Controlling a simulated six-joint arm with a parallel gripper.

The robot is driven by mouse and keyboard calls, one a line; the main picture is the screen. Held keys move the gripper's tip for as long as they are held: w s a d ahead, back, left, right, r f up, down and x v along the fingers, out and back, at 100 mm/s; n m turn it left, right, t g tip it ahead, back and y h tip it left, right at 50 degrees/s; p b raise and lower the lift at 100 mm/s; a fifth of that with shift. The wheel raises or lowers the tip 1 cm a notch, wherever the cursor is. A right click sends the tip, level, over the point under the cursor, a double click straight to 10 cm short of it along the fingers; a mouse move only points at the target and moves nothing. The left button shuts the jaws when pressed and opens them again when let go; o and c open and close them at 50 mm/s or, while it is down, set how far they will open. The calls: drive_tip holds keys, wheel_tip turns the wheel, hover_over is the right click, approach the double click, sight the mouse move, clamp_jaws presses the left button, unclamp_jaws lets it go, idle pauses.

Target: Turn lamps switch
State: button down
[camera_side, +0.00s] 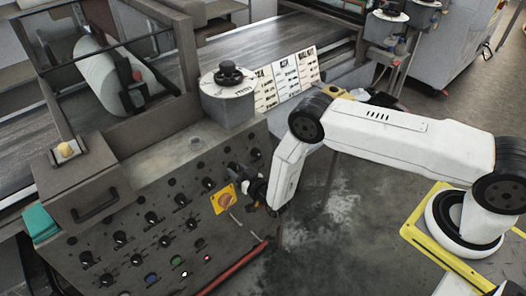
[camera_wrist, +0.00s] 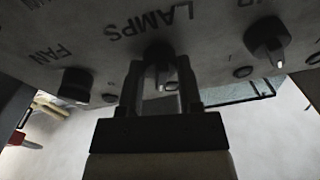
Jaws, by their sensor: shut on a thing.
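The lamps switch (camera_wrist: 160,56) is a dark knob under the upside-down word LAMPS on the grey panel in the wrist view. My gripper (camera_wrist: 160,68) has one dark finger on each side of this knob and is shut on it. The fingers hide part of its sides. In the side view my gripper (camera_side: 246,178) reaches the right part of the control panel, near the yellow-backed switch. The lamps switch cannot be made out there behind the gripper.
The wrist view shows the FAN knob (camera_wrist: 74,84) to the left and another knob (camera_wrist: 266,42) to the right. In the side view, a yellow-backed rotary switch (camera_side: 225,198) is beside my gripper. Several dark knobs and small lights cover the panel (camera_side: 185,225). A red bar (camera_side: 238,265) runs along its lower edge.

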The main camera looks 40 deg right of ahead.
drive_tip(key=n+y, duration=0.1)
drive_tip(key=n, duration=0.5)
drive_tip(key=shift+d, duration=0.1)
drive_tip(key=n+g+y, duration=0.1)
drive_tip(key=n, duration=0.4)
drive_tip(key=shift+r, duration=0.1)
drive_tip(key=shift+n, duration=0.3)
drive_tip(key=shift+c, duration=1.4)
unclamp_jaws()
drive_tip(key=shift+s, duration=0.1)
drive_tip(key=s+d, duration=0.1)
drive_tip(key=s, duration=0.6)
drive_tip(key=shift+s+r, duration=0.25)
drive_tip(key=shift+r, duration=0.1)
drive_tip(key=shift+w+d+r, duration=0.1)
drive_tip(key=shift+d, duration=0.05)
